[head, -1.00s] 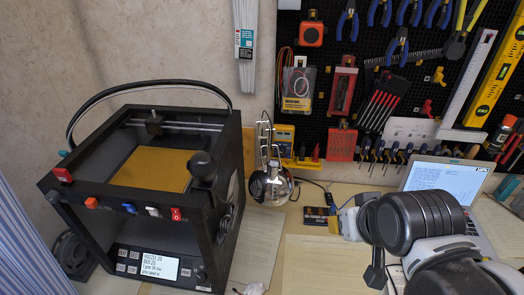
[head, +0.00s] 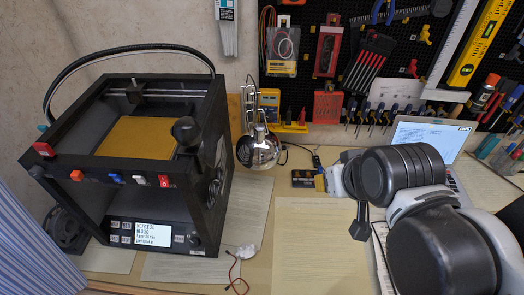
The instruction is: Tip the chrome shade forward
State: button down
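The lamp's round chrome shade (head: 258,149) sits low on the bench just right of the black 3D printer, at the foot of its thin chrome arm (head: 250,106). Its front is shiny and reflects the room. My arm is at the lower right, well apart from the shade, with bench between them. A narrow dark part (head: 360,222) hangs below the arm's black joint; it may be my gripper seen edge-on. Its fingers cannot be made out, and I see nothing held.
The 3D printer (head: 91,190) fills the left. A laptop (head: 425,135) stands behind my arm. A dark flat packet (head: 303,178) lies right of the lamp. Paper sheets (head: 312,240) and red wires (head: 236,277) lie in front. The tool pegboard (head: 297,92) is behind.

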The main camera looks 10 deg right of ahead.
aim_at(260, 152)
jog(key=k+j, duration=0.1)
jog(key=j, duration=0.35)
jog(key=k+j, duration=0.15)
jog(key=j, duration=0.25)
jog(key=k+j, duration=0.1)
jog(key=j, duration=0.35)
